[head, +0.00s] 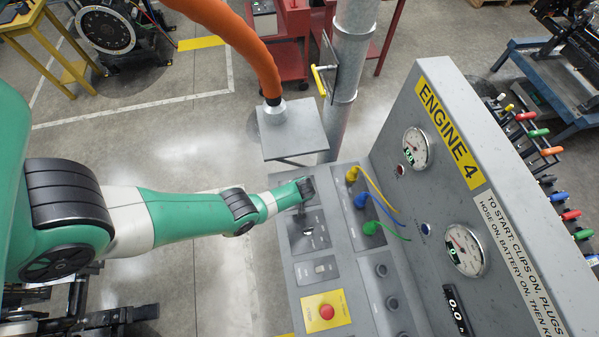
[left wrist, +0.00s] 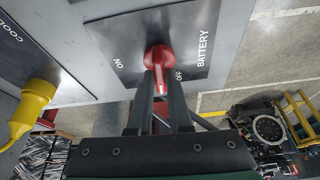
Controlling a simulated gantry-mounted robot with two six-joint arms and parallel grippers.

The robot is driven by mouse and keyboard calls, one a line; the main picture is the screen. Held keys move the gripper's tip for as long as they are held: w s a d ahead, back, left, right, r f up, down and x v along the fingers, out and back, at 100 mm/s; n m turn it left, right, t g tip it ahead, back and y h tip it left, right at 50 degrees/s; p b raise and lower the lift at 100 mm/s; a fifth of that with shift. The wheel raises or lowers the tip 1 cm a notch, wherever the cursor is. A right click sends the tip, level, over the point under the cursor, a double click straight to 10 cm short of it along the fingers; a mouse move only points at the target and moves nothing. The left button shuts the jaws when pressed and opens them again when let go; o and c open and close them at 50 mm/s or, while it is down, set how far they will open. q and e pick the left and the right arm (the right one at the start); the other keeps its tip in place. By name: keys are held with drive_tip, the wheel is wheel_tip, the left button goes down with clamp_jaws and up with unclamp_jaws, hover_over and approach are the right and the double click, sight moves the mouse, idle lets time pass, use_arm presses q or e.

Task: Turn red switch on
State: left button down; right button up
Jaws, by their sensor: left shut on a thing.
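The red switch (left wrist: 158,57) is a round red knob with a lever, on a dark plate marked BATTERY, ON and OFF in the left wrist view. Its lever points down in that view, close to the OFF mark. My left gripper (left wrist: 160,90) is shut on the lever, with a dark finger on each side of it. In the head view my left gripper (head: 304,190) reaches the upper part of the console's left panel, and the arm hides the switch there. My right gripper is not in view.
The grey console (head: 372,245) carries a yellow plug (head: 352,174), a green plug (head: 371,228) and a red push button (head: 326,311) on a yellow plate. Its upright ENGINE 4 panel (head: 450,130) with gauges stands to the right. A grey post (head: 350,80) stands behind.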

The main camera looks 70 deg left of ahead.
use_arm(q)
drive_tip(key=m+t, duration=0.1)
drive_tip(key=m, duration=0.1)
drive_tip(key=m+p, duration=0.1)
drive_tip(key=m, duration=0.1)
drive_tip(key=shift+s+a+m+t+h, duration=0.1)
drive_tip(key=shift+s+m+t+h, duration=0.1)
drive_tip(key=shift+m+t+h, duration=0.15)
drive_tip(key=m+t, duration=0.1)
drive_tip(key=m, duration=0.1)
drive_tip(key=shift+m+h, duration=0.35)
drive_tip(key=shift+a+m+h, duration=0.1)
drive_tip(key=shift+m+h, duration=0.2)
drive_tip(key=shift+m, duration=0.6)
drive_tip(key=m+t+h+b, duration=0.1)
drive_tip(key=m, duration=0.2)
drive_tip(key=shift+a+f+m, duration=0.1)
drive_tip(key=shift+m, duration=0.2)
drive_tip(key=shift+s+m+h+b, duration=0.1)
drive_tip(key=shift+m+h+b, duration=0.75)
drive_tip(key=shift+m, duration=1.25)
drive_tip(key=c, duration=0.8)
unclamp_jaws()
drive_tip(key=shift+c, duration=0.2)
